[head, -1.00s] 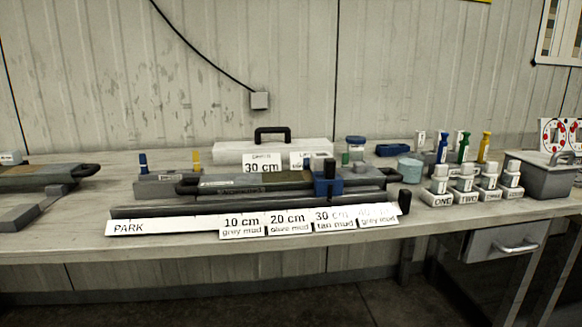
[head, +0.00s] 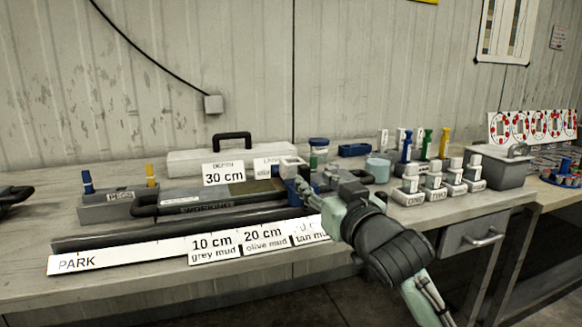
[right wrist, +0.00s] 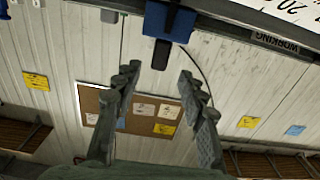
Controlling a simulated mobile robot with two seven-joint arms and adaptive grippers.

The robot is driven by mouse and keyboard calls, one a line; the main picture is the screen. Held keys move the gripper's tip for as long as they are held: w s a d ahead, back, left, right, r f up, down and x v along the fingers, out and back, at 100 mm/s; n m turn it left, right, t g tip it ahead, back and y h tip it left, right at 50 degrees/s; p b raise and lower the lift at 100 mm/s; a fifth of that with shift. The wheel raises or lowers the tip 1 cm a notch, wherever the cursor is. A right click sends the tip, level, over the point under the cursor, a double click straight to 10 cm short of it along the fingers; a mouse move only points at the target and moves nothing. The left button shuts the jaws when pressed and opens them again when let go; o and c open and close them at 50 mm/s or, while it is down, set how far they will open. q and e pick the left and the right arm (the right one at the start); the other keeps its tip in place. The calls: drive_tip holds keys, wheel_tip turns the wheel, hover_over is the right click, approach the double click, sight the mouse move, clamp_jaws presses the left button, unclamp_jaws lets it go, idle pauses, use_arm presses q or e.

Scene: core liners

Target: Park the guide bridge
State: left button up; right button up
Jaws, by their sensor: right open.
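The guide bridge, a blue block (head: 292,193), sits on the dark core liner rail (head: 190,209) near its right part. My right gripper partly hides it in the head view. In the right wrist view the blue bridge (right wrist: 170,20) shows at the top, with a black knob (right wrist: 161,54) pointing toward the gap between my fingers. My right gripper (right wrist: 158,72) is open, its fingers on either side of the knob's line, and I see no grip on it. It also shows at the bridge in the head view (head: 302,176). My left gripper is not in view.
A white strip marked PARK (head: 120,258) runs along the front, with depth cards such as 10 cm (head: 214,247). A pegs block (head: 118,206) stands left. A handled white case (head: 190,163) lies behind.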

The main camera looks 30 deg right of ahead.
sight(306, 172)
drive_tip(key=shift+w, duration=0.2)
drive_tip(key=shift+b+x, duration=1.15)
drive_tip(key=shift+b, duration=0.05)
drive_tip(key=x, duration=0.3)
drive_tip(key=shift+w+d+r, duration=0.1)
drive_tip(key=shift+w+d, duration=0.1)
drive_tip(key=shift+w, duration=0.15)
drive_tip(key=shift+w+p, duration=0.3)
drive_tip(key=shift+w, duration=0.15)
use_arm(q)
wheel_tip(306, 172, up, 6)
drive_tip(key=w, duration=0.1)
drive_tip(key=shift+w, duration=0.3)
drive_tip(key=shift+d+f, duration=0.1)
use_arm(e)
clamp_jaws()
